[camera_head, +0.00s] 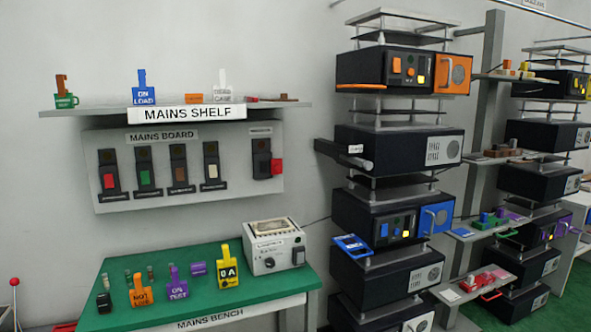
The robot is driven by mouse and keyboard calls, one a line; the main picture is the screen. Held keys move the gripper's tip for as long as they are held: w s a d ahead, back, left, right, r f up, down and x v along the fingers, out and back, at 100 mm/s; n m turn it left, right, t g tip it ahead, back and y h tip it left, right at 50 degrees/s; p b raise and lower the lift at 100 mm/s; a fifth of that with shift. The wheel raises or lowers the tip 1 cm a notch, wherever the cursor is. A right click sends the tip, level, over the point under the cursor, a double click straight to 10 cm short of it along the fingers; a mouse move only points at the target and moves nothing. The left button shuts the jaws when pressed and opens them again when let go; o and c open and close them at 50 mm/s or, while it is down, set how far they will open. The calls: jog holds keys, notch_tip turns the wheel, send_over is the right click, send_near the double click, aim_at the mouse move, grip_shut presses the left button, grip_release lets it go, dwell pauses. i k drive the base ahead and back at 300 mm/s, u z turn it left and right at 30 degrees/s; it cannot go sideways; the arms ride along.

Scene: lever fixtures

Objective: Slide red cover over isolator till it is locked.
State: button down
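The mains board (230,190) is a grey panel on the wall under the mains shelf. At its right end, apart from the row of switches, is a dark unit (261,158) that looks like the isolator; the small label (261,131) above it is too small to read. The dark face is largely uncovered. I cannot tell whether the red block touches it or how it is guided. My gripper is not in view.
Several dark switches with coloured handles (146,177) fill the board's left side. The mains shelf (95,112) overhangs it with tags on top. Below, the green bench (215,300) holds tags and a grey instrument (274,247). A dark equipment rack (390,150) stands right.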

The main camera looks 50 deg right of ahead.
aim_at(276, 164)
jog(key=u, duration=1.65)
jog(key=k, duration=0.1)
jog(key=z, duration=3.1)
jog(key=k, duration=0.95)
jog(key=u, duration=0.15)
jog(key=i, duration=0.65)
